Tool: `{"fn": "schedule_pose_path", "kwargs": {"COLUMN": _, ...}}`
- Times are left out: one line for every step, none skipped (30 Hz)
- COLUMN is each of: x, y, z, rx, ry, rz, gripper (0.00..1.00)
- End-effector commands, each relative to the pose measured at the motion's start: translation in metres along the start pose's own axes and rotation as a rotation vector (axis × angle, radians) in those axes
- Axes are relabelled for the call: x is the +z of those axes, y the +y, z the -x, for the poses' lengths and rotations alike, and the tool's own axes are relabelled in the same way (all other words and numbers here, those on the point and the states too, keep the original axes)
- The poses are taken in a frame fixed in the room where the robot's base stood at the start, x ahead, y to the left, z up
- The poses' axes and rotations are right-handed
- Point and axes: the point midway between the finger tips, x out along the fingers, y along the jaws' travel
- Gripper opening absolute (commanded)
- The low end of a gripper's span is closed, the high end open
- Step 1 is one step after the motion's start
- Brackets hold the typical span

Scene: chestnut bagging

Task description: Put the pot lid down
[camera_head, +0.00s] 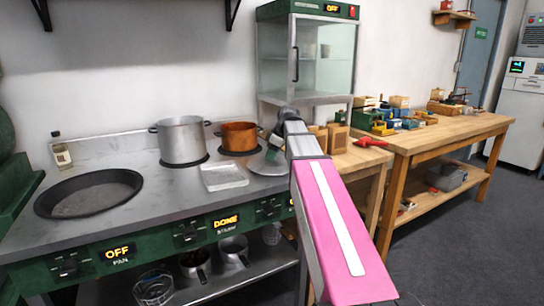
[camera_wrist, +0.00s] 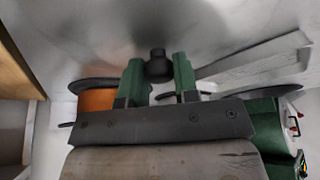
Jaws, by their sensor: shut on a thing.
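The pot lid (camera_head: 266,166) is a grey metal disc at the right end of the steel counter, partly hidden by my arm. I cannot tell whether its rim touches the counter. My gripper (camera_head: 276,148) is over it. In the wrist view, the green fingers of my gripper (camera_wrist: 158,76) are shut on the lid's black knob (camera_wrist: 158,63). The steel pot (camera_head: 182,142) stands open on the back of the counter, with no lid on it. The copper pot (camera_head: 239,137) stands open to its right, just behind the lid.
A pale, clear-looking tray (camera_head: 223,177) lies just left of the lid. A round dark pan (camera_head: 88,193) is set in the counter at left. A glass cabinet (camera_head: 306,60) stands behind. A wooden workbench (camera_head: 430,137) with small boxes and tools stands at right.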

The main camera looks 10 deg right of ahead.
Motion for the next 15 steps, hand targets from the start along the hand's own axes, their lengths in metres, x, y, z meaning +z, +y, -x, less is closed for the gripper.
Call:
{"fn": "schedule_pose_path", "kwargs": {"x": 0.0016, "y": -0.0003, "z": -0.0037, "rx": 0.000, "ry": 0.000, "rz": 0.000, "gripper": 0.00}}
{"fn": "schedule_pose_path", "kwargs": {"x": 0.0019, "y": -0.0002, "z": -0.0046, "rx": 0.000, "ry": 0.000, "rz": 0.000, "gripper": 0.00}}
{"fn": "schedule_pose_path", "kwargs": {"x": 0.0019, "y": 0.0000, "z": -0.0049, "rx": 0.000, "ry": 0.000, "rz": 0.000, "gripper": 0.00}}
{"fn": "schedule_pose_path", "kwargs": {"x": 0.0018, "y": 0.0001, "z": -0.0047, "rx": 0.001, "ry": 0.000, "rz": 0.000, "gripper": 0.00}}
{"fn": "schedule_pose_path", "kwargs": {"x": 0.0017, "y": 0.0001, "z": -0.0045, "rx": 0.001, "ry": 0.000, "rz": 0.000, "gripper": 0.00}}
{"fn": "schedule_pose_path", "kwargs": {"x": 0.0016, "y": 0.0002, "z": -0.0044, "rx": 0.001, "ry": 0.000, "rz": 0.000, "gripper": 0.00}}
{"fn": "schedule_pose_path", "kwargs": {"x": 0.0016, "y": 0.0001, "z": -0.0043, "rx": 0.001, "ry": 0.000, "rz": 0.000, "gripper": 0.00}}
{"fn": "schedule_pose_path", "kwargs": {"x": 0.0016, "y": 0.0001, "z": -0.0043, "rx": 0.000, "ry": 0.000, "rz": 0.000, "gripper": 0.00}}
{"fn": "schedule_pose_path", "kwargs": {"x": 0.0018, "y": 0.0001, "z": -0.0047, "rx": 0.000, "ry": 0.000, "rz": 0.000, "gripper": 0.00}}
{"fn": "schedule_pose_path", "kwargs": {"x": 0.0020, "y": 0.0000, "z": -0.0053, "rx": 0.000, "ry": 0.000, "rz": 0.000, "gripper": 0.00}}
{"fn": "schedule_pose_path", "kwargs": {"x": 0.0024, "y": 0.0000, "z": -0.0060, "rx": 0.000, "ry": 0.000, "rz": 0.000, "gripper": 0.00}}
{"fn": "schedule_pose_path", "kwargs": {"x": 0.0027, "y": 0.0000, "z": -0.0067, "rx": 0.000, "ry": 0.000, "rz": 0.000, "gripper": 0.32}}
{"fn": "schedule_pose_path", "kwargs": {"x": 0.0026, "y": 0.0001, "z": -0.0065, "rx": 0.000, "ry": 0.000, "rz": 0.000, "gripper": 0.41}}
{"fn": "schedule_pose_path", "kwargs": {"x": 0.0025, "y": 0.0001, "z": -0.0064, "rx": 0.000, "ry": 0.000, "rz": 0.000, "gripper": 0.51}}
{"fn": "schedule_pose_path", "kwargs": {"x": 0.0025, "y": 0.0000, "z": -0.0063, "rx": 0.000, "ry": 0.000, "rz": 0.000, "gripper": 0.54}}
